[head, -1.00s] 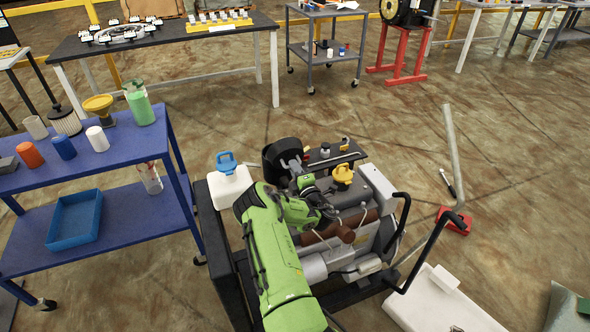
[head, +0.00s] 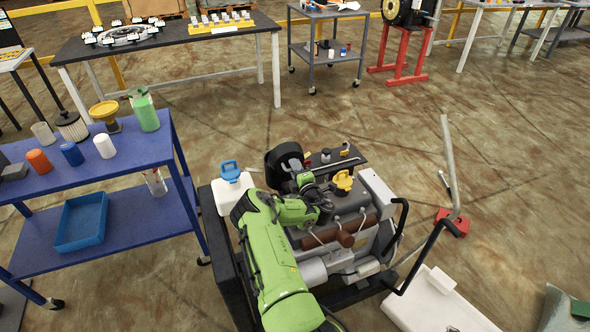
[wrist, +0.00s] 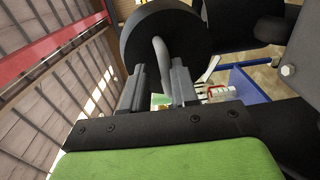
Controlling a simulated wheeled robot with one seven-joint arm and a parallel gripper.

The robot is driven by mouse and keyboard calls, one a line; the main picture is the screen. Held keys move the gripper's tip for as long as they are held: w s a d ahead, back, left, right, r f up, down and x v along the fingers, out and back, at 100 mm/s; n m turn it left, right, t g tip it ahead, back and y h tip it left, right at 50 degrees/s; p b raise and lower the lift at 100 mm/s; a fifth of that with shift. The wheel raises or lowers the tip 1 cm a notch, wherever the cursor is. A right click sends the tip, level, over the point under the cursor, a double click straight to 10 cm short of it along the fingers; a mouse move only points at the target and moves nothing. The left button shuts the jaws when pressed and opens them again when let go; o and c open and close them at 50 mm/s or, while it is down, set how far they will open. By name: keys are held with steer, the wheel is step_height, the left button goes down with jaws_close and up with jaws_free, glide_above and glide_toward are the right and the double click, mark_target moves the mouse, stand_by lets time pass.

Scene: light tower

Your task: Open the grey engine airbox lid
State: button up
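The airbox lid (wrist: 168,30) looks like a dark, round-ended part at the top of the wrist view, with a curved grey handle (wrist: 161,62) on it. In the head view a dark round part (head: 283,158), likely the same, sits at the engine's back left, partly behind my arm. My gripper (wrist: 157,88) has its two grey fingers apart, one on each side of the handle. In the head view my fingers are hard to make out.
The engine (head: 345,222) has a yellow cap (head: 342,181) and black bent bars at its right. A white jug with a blue cap (head: 229,170) stands to its left. A blue cart (head: 90,170) is farther left.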

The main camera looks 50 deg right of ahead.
steer(key=shift+o, duration=0.5)
steer(key=p+v, duration=0.7)
steer(key=v, duration=0.6)
steer(key=shift+s+r, duration=0.35)
steer(key=shift+s, duration=0.05)
steer(key=shift+s+p, duration=0.1)
steer(key=shift+p, duration=0.75)
steer(key=p, duration=0.3)
steer(key=s+a+p, duration=0.1)
steer(key=p, duration=0.2)
steer(key=shift+s+a+f+p, duration=0.15)
steer(key=shift+s+f+p, duration=0.1)
steer(key=shift+f+p, duration=0.1)
